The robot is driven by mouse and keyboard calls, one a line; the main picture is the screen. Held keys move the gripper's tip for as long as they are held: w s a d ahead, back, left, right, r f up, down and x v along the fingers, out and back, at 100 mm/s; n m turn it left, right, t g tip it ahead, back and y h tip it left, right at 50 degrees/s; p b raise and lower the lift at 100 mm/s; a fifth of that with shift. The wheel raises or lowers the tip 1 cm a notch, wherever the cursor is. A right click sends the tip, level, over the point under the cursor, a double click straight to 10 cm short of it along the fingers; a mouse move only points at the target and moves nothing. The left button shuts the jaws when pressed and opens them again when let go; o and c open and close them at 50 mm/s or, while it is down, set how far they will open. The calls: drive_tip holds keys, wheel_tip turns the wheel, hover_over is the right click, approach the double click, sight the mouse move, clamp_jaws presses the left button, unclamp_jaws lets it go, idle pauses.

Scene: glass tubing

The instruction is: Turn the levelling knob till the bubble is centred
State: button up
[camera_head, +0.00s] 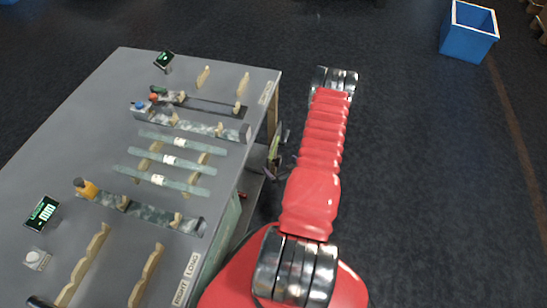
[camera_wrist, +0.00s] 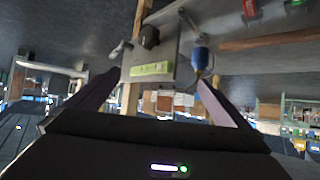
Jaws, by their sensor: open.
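In the wrist view a dark round knob (camera_wrist: 149,37) sits on a grey plate, above a bright green level vial (camera_wrist: 150,69) with small dark marks. The vial is too small to tell where its bubble lies. My gripper (camera_wrist: 155,88) is open, its two dark fingers spread to the left and right below the plate. Nothing shows between the fingertips, and the knob is ahead of them, apparently untouched. In the head view the knob and vial cannot be made out.
A blue-bodied part (camera_wrist: 200,55) stands just right of the plate, close to the right finger's line. In the head view a grey bench (camera_head: 100,130) holds glass tubes (camera_head: 165,160) on wooden supports. A blue bin (camera_head: 468,32) stands far right; the floor between is clear.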

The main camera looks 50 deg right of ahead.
idle(0.5)
drive_tip(key=v, duration=1)
idle(0.5)
